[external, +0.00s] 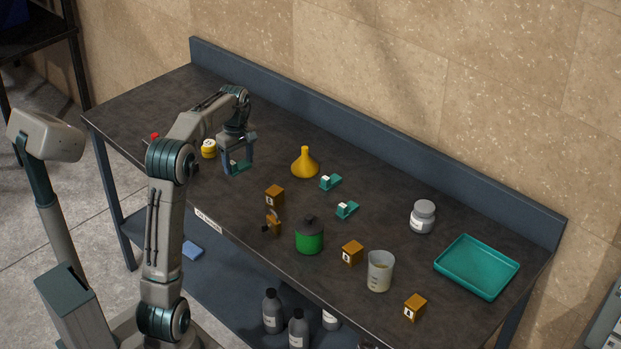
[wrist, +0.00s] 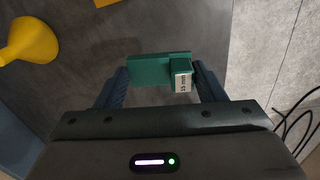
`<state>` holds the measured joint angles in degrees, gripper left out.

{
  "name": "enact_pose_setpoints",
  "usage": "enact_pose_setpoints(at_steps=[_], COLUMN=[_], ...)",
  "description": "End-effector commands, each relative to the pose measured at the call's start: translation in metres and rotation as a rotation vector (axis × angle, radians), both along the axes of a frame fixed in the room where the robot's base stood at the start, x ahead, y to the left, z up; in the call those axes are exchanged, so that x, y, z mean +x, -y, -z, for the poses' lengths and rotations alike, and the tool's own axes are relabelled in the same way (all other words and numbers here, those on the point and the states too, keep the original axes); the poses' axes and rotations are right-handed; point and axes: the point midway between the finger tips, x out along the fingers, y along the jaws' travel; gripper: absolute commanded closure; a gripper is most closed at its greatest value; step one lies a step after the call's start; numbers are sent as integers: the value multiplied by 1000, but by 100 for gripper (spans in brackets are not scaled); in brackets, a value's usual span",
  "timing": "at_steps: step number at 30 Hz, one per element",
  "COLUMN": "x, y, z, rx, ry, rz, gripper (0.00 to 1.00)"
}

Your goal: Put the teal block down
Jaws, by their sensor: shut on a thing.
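My gripper (external: 238,163) is at the left part of the dark table, pointing down. It is shut on a teal block (external: 238,167), which sits low between the fingers. I cannot tell whether the block touches the table top. In the wrist view the teal block (wrist: 160,69) is a flat bar with a raised cube at its right end, bearing a white label. The fingertips (wrist: 160,88) are at its two ends. Two similar teal blocks, one farther back (external: 330,181) and one nearer (external: 347,209), lie on the table to the right.
A yellow funnel (external: 305,163) stands right of my gripper and a yellow jar (external: 208,149) left of it. Orange blocks (external: 275,195), a green container (external: 309,235), a beaker (external: 380,271), a white-lidded jar (external: 423,216) and a teal tray (external: 477,267) stand farther right. The table (external: 150,108) is clear at back left.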

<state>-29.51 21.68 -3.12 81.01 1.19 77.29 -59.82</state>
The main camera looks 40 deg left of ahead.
Motion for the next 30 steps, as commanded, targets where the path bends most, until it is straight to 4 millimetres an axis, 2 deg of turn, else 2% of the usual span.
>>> enact_pose_setpoints(at_steps=[8,11,14,17,21,26,30], x=[2,12,30,52,79,101,111], y=[11,23,48,85,145,216,283], z=[-6,-7,-10,-12,-14,-14,-15], rx=[-1,-2,-3,-5,-7,-8,-7], ry=[-1,-1,0,0,-1,-2,-2], rz=[6,31,77,140,235,340,434], gripper=[64,64,64,64,64,64,64])
